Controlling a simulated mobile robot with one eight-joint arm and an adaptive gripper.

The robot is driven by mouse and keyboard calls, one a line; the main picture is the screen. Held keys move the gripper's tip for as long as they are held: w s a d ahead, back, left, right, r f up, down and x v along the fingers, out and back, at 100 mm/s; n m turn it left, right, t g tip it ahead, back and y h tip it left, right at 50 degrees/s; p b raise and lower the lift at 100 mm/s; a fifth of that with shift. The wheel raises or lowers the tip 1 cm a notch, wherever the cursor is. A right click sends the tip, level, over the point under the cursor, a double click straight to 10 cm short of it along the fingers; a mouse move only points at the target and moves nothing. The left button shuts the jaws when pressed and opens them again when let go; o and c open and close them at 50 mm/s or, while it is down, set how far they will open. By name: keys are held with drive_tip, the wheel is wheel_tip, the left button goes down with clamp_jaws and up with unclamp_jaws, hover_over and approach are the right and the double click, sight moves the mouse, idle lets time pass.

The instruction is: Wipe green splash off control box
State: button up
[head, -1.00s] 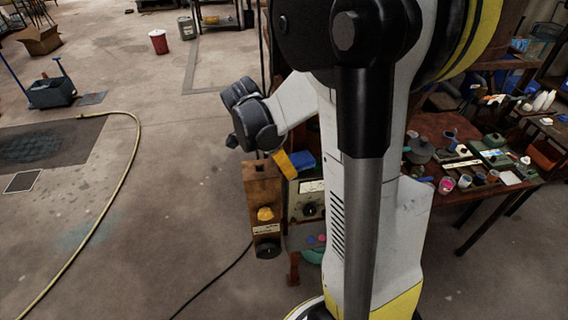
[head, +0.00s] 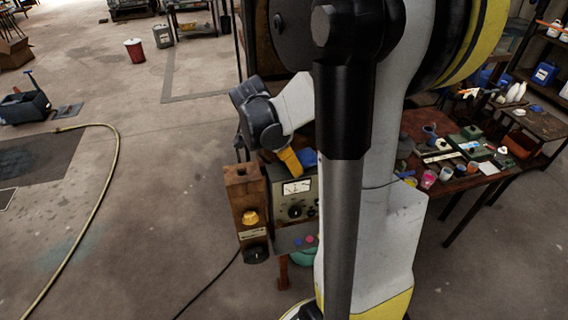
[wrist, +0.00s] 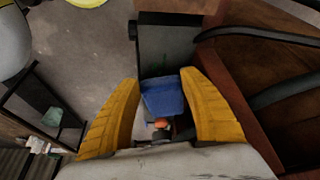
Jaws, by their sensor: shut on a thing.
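My gripper (wrist: 161,105) has yellow fingers, shut on a blue sponge-like block (wrist: 162,92). In the head view the block (head: 307,158) shows beside a yellow finger, partly behind my arm. A grey control box (head: 293,212) with a white meter and dark knob stands just below the gripper, its right side hidden by my arm. The block appears close above it; I cannot tell whether they touch. A brown box (head: 239,188) with a yellow knob stands to its left.
A cluttered worktable (head: 459,185) with cups and tools stands to the right of my arm. A pale hose (head: 116,165) curves over the floor at left. A red bucket (head: 135,50) stands further back. The floor left of the boxes is mostly clear.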

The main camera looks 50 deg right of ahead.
sight(299, 159)
drive_tip(key=shift+s+d+f+b, duration=0.15)
drive_tip(key=shift+s+d, duration=0.25)
drive_tip(key=shift+d, duration=0.3)
drive_tip(key=shift+s+d+r+b, duration=0.15)
drive_tip(key=shift+s+d, duration=0.25)
drive_tip(key=shift+d, duration=0.25)
drive_tip(key=shift+f, duration=0.25)
drive_tip(key=shift+w+a+f+b, duration=0.15)
drive_tip(key=shift+w+a+b, duration=0.25)
drive_tip(key=shift+w+a, duration=0.7)
drive_tip(key=shift+w+a+f+b, duration=0.1)
drive_tip(key=shift+w+a+b, duration=0.4)
drive_tip(key=shift+a, duration=1.1)
drive_tip(key=shift+w+a+f+b, duration=0.15)
drive_tip(key=shift+w+a+b, duration=0.15)
drive_tip(key=shift+w+a, duration=0.85)
drive_tip(key=shift+s+a, duration=0.15)
drive_tip(key=shift+s, duration=0.15)
wheel_tip(299, 159, up, 6)
drive_tip(key=p, duration=0.4)
drive_tip(key=shift+a, duration=0.2)
drive_tip(key=shift+w+r, duration=0.1)
